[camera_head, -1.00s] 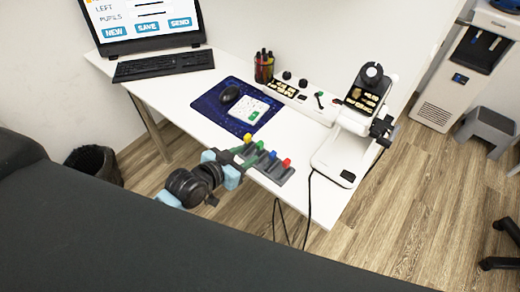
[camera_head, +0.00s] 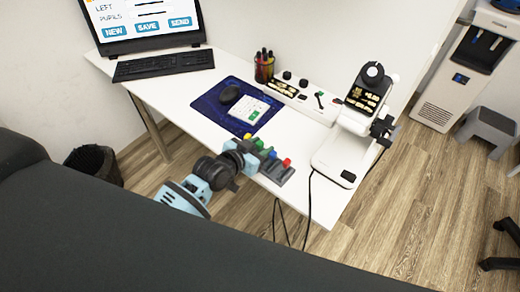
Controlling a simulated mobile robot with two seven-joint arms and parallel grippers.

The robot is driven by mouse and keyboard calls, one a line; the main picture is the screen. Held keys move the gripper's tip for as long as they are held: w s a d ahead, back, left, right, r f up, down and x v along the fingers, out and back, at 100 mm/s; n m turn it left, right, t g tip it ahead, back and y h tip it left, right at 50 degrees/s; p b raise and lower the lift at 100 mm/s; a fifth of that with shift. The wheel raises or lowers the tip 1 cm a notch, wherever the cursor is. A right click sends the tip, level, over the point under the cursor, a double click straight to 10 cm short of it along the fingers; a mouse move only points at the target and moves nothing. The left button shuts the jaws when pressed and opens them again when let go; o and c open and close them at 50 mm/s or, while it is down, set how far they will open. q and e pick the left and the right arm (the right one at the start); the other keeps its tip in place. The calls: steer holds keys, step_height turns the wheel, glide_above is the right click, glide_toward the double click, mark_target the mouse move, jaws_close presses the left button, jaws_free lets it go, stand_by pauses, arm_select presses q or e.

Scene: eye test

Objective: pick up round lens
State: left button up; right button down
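A dark grey rack (camera_head: 279,174) lies near the front edge of the white desk. Several small pieces with coloured tops stand in it, including a blue one (camera_head: 272,155) and a red one (camera_head: 287,162). I cannot tell which of them, if any, is the round lens. My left gripper (camera_head: 250,149) comes in from the lower left and reaches the rack's left end, partly covering it. Its fingers are small and dark, so I cannot tell whether they are open or touch a piece. My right gripper does not show.
A white desk (camera_head: 180,95) holds a monitor, a keyboard (camera_head: 163,65), a dark blue mouse mat (camera_head: 210,108), a pen cup (camera_head: 264,67) and a white optical instrument (camera_head: 340,158) right of the rack. A dark padded surface (camera_head: 130,235) fills the foreground.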

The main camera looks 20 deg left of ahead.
arm_select(q)
jaws_close()
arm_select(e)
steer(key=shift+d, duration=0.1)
arm_select(q)
steer(key=shift+r, duration=0.1)
